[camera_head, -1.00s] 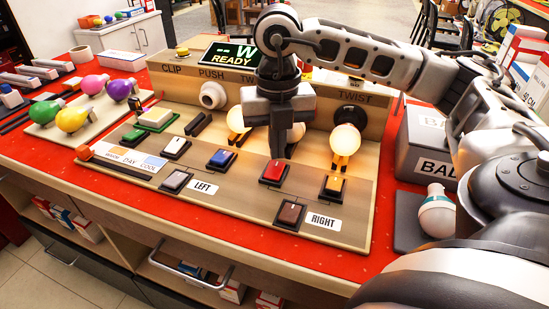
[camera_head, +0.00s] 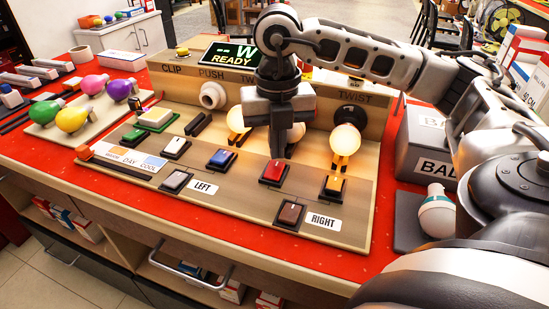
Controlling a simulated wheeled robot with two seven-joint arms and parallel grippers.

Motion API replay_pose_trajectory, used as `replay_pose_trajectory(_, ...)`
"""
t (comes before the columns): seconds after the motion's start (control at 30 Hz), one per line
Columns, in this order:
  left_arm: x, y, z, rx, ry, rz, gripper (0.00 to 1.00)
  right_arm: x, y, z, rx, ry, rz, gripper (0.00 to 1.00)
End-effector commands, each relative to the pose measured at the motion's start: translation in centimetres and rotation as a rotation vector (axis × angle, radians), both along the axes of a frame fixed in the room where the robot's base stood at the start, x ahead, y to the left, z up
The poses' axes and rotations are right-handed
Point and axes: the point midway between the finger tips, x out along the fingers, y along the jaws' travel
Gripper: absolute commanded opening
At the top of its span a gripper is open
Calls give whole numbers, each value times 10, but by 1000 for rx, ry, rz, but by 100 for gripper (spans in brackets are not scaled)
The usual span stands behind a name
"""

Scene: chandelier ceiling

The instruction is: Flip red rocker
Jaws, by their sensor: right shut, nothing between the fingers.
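The red rocker (camera_head: 273,171) sits in its dark frame on the sloped beige panel (camera_head: 235,213), in the row between the blue and yellow rockers. My right gripper (camera_head: 279,156) points down, shut and empty, with its fingertips at the far edge of the red rocker. I cannot tell whether they touch it. The fingers hide a little of the rocker's far side. My left gripper is not in view.
A blue rocker (camera_head: 221,159) and a yellow rocker (camera_head: 334,185) flank the red one. Lit bulbs (camera_head: 345,139) stand behind. A white bulb (camera_head: 437,212) on a dark pad and a grey box (camera_head: 424,146) are at right.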

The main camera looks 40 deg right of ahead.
Motion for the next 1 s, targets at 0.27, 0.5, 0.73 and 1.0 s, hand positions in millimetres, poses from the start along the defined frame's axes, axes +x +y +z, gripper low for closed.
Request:
replay_pose_trajectory(0.27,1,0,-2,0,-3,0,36,0,0,-4,0,0,0,0)
replay_pose_trajectory(0.5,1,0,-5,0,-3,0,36,0,0,-7,0,0,0,0)
replay_pose_trajectory(0.73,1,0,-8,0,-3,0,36,0,0,-11,0,0,0,0)
replay_pose_trajectory(1.0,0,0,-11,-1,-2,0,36,0,0,-15,0,0,0,0)
